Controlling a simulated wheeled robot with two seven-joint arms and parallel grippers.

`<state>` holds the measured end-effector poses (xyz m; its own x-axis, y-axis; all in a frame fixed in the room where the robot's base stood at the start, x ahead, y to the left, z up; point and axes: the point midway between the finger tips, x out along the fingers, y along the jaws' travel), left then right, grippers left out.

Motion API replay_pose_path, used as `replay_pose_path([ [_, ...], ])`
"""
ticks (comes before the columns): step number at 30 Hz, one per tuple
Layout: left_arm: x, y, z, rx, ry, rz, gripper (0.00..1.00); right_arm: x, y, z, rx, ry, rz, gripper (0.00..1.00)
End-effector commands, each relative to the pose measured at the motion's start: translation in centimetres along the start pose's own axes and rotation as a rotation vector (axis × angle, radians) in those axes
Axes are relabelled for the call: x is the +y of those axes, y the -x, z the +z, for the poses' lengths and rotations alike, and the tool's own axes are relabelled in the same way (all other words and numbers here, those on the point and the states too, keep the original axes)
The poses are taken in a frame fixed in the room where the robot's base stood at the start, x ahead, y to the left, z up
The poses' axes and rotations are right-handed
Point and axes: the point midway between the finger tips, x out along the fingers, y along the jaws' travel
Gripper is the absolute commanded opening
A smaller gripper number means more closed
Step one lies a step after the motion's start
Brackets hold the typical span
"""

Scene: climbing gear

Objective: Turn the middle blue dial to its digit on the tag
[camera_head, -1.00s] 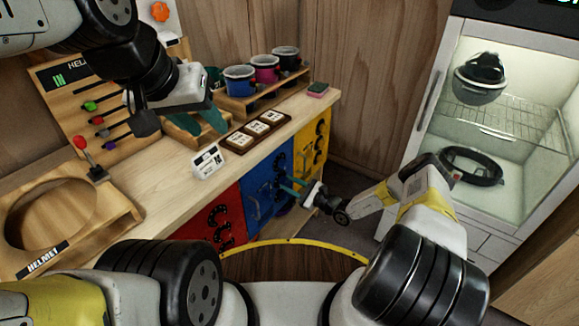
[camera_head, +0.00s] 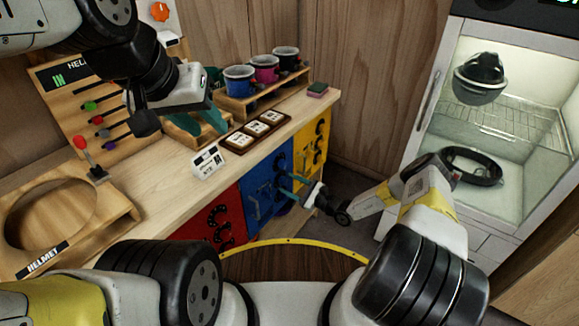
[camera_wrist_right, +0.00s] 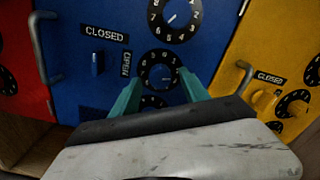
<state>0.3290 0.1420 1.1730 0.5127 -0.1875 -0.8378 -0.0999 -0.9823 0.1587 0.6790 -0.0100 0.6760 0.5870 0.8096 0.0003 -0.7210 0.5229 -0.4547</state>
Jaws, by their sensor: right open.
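The middle blue dial (camera_wrist_right: 159,72) is a round black dial on the blue door (camera_wrist_right: 75,25) in the right wrist view. It sits between an upper dial (camera_wrist_right: 175,14) and a lower dial (camera_wrist_right: 153,102), which my gripper partly hides. My right gripper (camera_wrist_right: 161,77) is open, with its teal fingertips on either side of the middle dial; I cannot tell whether they touch it. In the head view this gripper (camera_head: 291,188) is in front of the blue door. The white tag (camera_head: 207,162) stands on the bench; its digits are too small to read. My left gripper (camera_head: 199,124) is open above the bench.
A red door (camera_head: 212,217) and a yellow door (camera_head: 312,143) flank the blue one. Metal handles (camera_wrist_right: 243,77) stick out near the fingers. The wooden bench (camera_head: 160,185) carries a rack of cups (camera_head: 262,88) and a helmet stand (camera_head: 120,215). A lit cabinet (camera_head: 500,140) stands at right.

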Motion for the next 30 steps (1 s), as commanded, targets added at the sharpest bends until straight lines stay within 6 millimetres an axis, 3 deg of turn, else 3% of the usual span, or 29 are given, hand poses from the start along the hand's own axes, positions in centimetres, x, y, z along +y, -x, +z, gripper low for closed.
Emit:
replay_pose_path([
  [13,0.0,0.0,0.0,0.000,0.000,0.000,0.36,-0.1,6.8,-0.1,0.002,0.000,-0.001,0.53],
  [30,0.0,0.0,0.0,0.000,0.000,0.000,0.36,-0.1,7.4,0.0,0.001,0.002,0.001,0.53],
])
